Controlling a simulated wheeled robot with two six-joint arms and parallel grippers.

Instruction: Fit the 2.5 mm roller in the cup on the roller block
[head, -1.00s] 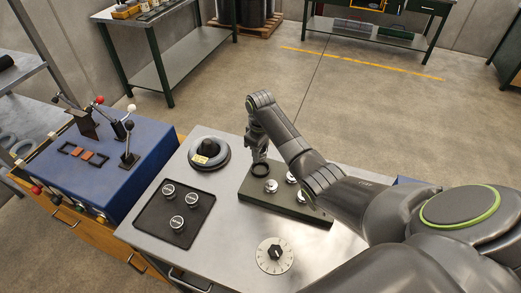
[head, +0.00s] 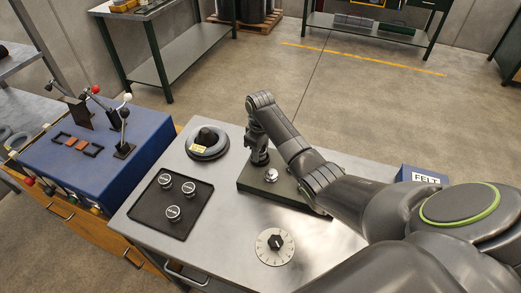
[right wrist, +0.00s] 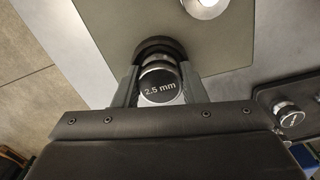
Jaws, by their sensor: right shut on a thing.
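My right gripper (head: 259,162) is over the far left end of the dark roller block (head: 248,183). In the right wrist view, its two fingers are shut on the 2.5 mm roller (right wrist: 158,86), a silver cylinder with a labelled black top. The dark round cup (right wrist: 150,44) lies just beyond the roller; its rim shows around the roller's far end. I cannot tell whether the roller is in the cup or just above it. In the head view, the gripper hides the cup and the roller. My left gripper is not in view.
A silver roller (head: 271,175) stands on the block beside the gripper. A black tray (head: 150,222) holds three rollers at the left. A dial (head: 275,246), a dark coiled ring (head: 207,143) and a blue FELT box (head: 425,177) are nearby. A blue lever machine (head: 95,160) stands left.

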